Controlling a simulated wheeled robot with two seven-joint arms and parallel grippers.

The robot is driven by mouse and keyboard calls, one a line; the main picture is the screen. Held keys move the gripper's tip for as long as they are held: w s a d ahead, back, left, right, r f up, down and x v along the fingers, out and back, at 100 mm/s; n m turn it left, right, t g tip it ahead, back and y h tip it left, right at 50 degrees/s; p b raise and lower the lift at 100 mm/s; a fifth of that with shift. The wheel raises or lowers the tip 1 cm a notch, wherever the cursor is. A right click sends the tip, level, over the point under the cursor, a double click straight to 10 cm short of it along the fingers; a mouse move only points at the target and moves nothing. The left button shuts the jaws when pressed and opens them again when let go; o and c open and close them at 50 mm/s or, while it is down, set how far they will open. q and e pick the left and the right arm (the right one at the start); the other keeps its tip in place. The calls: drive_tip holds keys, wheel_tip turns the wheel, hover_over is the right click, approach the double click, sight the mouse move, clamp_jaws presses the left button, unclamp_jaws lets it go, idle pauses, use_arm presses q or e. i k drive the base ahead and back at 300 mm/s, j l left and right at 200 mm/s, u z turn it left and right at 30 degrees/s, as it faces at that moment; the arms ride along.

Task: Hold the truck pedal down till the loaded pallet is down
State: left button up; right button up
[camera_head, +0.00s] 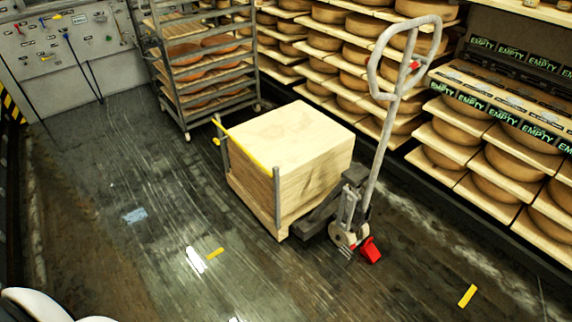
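The pallet truck (346,222) stands in the middle right of the head view, with its tall grey looped handle (376,110) upright. Its red pedal (371,250) sticks out low beside the wheel. The load, a stack of pale wooden boards (290,140), sits on the truck's forks, close to the floor; whether its underside touches the floor I cannot tell. A yellow bar (247,148) on grey posts runs along the load's left side. Neither of my grippers shows. A white rounded part of mine shows at the lower left corner.
Shelves of cheese wheels (490,190) line the right and back, with "EMPTY" labels. A wheeled rack (205,80) of cheeses stands behind the load. Tools hang on the left wall panel (50,45). Yellow marks (467,296) lie on the floor. The wet dark floor (120,240) at left is mostly clear.

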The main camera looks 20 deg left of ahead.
sight(347, 251)
drive_tip(key=i+l+u, duration=0.25)
drive_tip(key=i+l, duration=0.9)
drive_tip(key=i, duration=0.15)
